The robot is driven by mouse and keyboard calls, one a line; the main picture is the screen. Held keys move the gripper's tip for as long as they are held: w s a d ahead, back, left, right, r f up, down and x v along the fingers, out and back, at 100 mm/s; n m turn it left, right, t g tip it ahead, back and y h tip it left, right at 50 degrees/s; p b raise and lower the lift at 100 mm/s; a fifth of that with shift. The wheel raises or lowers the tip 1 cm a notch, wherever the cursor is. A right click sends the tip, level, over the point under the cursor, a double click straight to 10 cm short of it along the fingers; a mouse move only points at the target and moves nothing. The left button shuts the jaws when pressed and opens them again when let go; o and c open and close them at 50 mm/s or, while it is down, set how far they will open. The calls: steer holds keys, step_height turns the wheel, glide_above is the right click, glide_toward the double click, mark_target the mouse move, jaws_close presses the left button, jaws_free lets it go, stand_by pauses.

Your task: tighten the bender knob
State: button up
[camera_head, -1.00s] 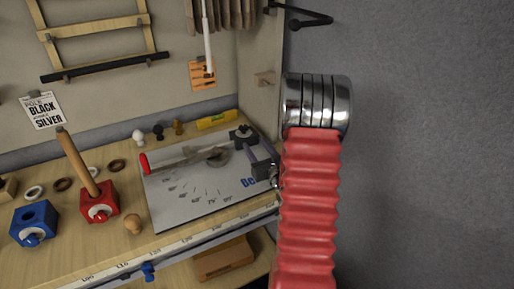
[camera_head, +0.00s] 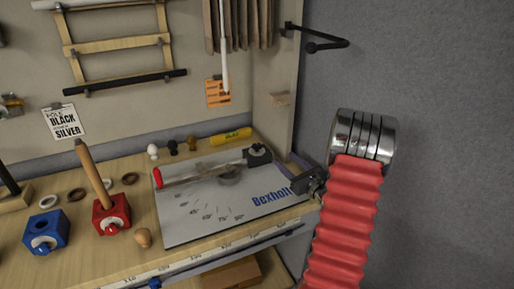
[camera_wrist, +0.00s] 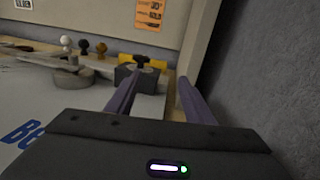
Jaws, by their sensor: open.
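The bender is a grey plate (camera_head: 200,225) with angle marks, the word Bexholt and a red-handled lever (camera_head: 185,178). Its black knob (camera_head: 257,148) stands on a dark block at the plate's back right corner. In the wrist view the knob (camera_wrist: 143,62) sits on its block (camera_wrist: 148,82), ahead of the fingers. My gripper (camera_head: 291,160) is open and empty at the plate's right edge, right of the knob and apart from it. In the wrist view my gripper (camera_wrist: 159,78) points toward the block. Its left finger overlaps the block in the picture; contact cannot be told.
A grey side wall and an upright panel (camera_head: 275,100) stand close behind and right of my gripper. A yellow level (camera_head: 231,136) and several small knobs lie behind the plate. Red (camera_head: 112,215) and blue (camera_head: 45,233) blocks stand at the left.

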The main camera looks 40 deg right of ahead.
mark_target(260, 148)
steer(key=n+y, duration=0.1)
steer(key=w+a+y, duration=0.1)
steer(key=shift+r+n+y, duration=0.2)
steer(key=shift+n+y, duration=0.2)
steer(key=shift+a+y, duration=0.3)
steer(key=shift+a, duration=0.05)
steer(key=shift+w, duration=0.1)
steer(key=w, duration=1.3)
steer(key=shift+w+a, duration=0.25)
steer(key=shift+w, duration=0.15)
steer(key=shift+c, duration=0.5)
steer(key=c, duration=0.9)
steer(key=shift+c, duration=0.2)
